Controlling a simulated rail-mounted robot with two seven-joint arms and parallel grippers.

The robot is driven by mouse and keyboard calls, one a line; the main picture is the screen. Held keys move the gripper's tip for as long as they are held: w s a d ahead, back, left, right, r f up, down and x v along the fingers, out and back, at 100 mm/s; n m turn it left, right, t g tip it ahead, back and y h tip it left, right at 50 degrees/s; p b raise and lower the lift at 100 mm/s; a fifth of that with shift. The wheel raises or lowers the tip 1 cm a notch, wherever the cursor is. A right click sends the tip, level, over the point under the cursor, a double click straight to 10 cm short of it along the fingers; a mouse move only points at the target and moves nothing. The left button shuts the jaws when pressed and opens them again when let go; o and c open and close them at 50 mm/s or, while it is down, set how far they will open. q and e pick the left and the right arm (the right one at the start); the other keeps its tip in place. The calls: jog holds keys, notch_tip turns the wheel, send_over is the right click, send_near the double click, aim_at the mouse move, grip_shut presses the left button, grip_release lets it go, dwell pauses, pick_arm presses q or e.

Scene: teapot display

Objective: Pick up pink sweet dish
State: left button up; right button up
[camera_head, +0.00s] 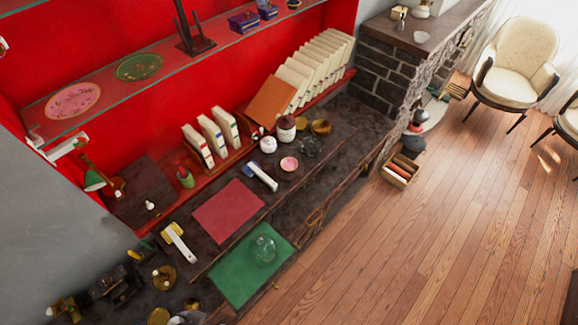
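I can make out neither of my grippers in this view, and nothing holds the dish.
A red mat (229,210) and a green mat (245,275) bearing a clear glass vessel (263,249) lie nearer the front. Clear glassware (309,146) and small brass bowls (320,127) stand right of the dish. Wooden floor (440,230) is open at the right.

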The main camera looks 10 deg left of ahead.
dwell(0.3)
pick_arm(q)
jog(key=c, duration=1.1)
